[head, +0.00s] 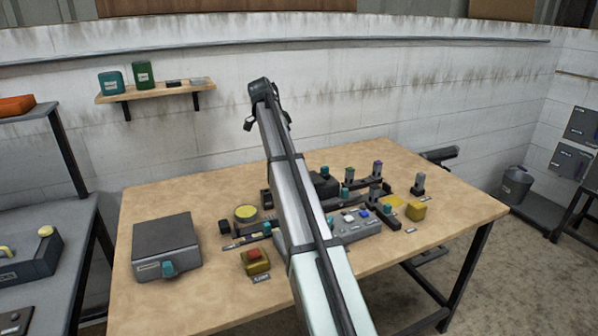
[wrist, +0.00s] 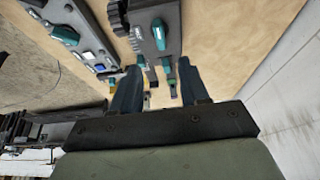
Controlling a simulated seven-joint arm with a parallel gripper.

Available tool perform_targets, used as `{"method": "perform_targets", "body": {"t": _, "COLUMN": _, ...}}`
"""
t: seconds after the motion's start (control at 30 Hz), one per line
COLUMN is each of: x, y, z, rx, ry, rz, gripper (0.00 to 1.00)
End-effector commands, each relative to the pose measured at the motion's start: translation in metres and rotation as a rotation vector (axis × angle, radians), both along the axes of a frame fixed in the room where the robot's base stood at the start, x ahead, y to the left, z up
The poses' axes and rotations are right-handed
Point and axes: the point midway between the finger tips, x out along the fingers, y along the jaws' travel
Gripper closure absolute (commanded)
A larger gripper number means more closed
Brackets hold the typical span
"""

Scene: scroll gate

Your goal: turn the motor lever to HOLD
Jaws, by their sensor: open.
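My gripper (wrist: 158,88) shows in the wrist view with its two dark fingers spread apart and nothing held between them. Beyond the fingertips is a dark plate (wrist: 145,15) with a teal handle (wrist: 158,33) on it. A smaller teal piece (wrist: 167,66) shows beyond the gap between the fingers. Another teal handle (wrist: 65,34) sits on a grey panel to the left. I cannot tell which teal handle is the motor lever, and no HOLD mark is readable. In the head view my arm covers the middle of the table, and I cannot make out the fingers.
The front right of the table is mostly bare. A wall shelf (head: 160,90) hangs behind.

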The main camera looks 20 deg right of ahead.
Motion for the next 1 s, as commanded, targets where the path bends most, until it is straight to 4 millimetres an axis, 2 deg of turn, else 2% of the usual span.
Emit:
{"method": "perform_targets", "body": {"t": 0.6, "x": -0.001, "y": -0.04, "z": -0.094, "rx": 0.001, "ry": 0.001, "rz": 0.0, "gripper": 0.55}}
{"method": "perform_targets", "body": {"t": 0.8, "x": 0.0, "y": -0.047, "z": -0.111, "rx": 0.001, "ry": -0.001, "rz": 0.0, "gripper": 0.55}}
{"method": "perform_targets", "body": {"t": 1.0, "x": 0.0, "y": -0.049, "z": -0.118, "rx": 0.001, "ry": -0.001, "rz": 0.0, "gripper": 0.55}}
